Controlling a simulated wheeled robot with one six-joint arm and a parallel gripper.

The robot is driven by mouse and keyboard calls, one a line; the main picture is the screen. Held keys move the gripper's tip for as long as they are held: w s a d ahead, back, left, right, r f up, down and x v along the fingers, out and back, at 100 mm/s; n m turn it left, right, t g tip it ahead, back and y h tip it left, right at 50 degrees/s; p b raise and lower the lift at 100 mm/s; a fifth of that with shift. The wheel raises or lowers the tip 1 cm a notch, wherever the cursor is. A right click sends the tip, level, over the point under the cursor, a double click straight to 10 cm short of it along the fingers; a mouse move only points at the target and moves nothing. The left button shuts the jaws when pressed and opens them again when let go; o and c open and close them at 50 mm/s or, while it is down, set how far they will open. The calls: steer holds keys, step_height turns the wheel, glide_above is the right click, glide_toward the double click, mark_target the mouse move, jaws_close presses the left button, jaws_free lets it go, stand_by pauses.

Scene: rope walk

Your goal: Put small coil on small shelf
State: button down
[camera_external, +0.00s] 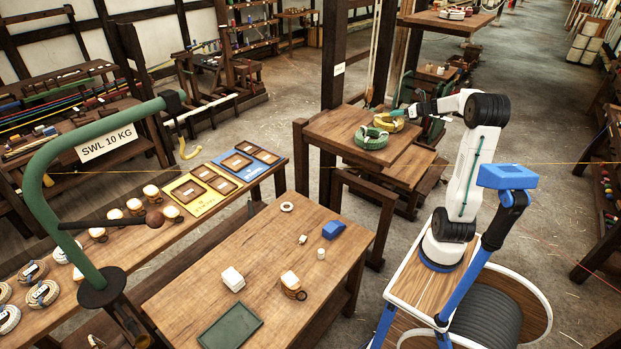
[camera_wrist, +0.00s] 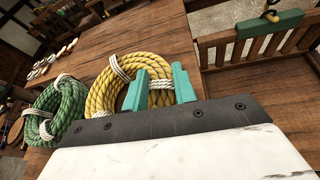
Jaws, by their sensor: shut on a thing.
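A yellow rope coil (camera_external: 388,122) with white ties lies on a raised wooden table (camera_external: 330,127). A green rope coil (camera_external: 371,138) lies close beside it. I cannot tell for certain which coil is the small one. My gripper (camera_external: 396,113) reaches in from the right at the yellow coil. In the wrist view my gripper's teal fingers (camera_wrist: 159,88) are shut across the right side of the yellow coil (camera_wrist: 101,93); the green coil (camera_wrist: 68,98) is to its left. Whether the yellow coil is lifted is unclear. No shelf is clearly identifiable as the small one.
A lower wooden surface (camera_external: 408,168) adjoins the raised table. An upper wooden shelf (camera_external: 425,19) with a coil-like item hangs above. A post (camera_external: 333,60) stands behind the table. The front workbench (camera_external: 250,255) holds a green tray (camera_external: 230,326) and small blocks.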

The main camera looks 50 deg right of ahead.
steer(key=c, duration=1.1)
jaws_free()
steer(key=shift+f, duration=0.1)
steer(key=shift+s, duration=0.1)
steer(key=v, duration=1.2)
steer(key=shift+d, duration=0.1)
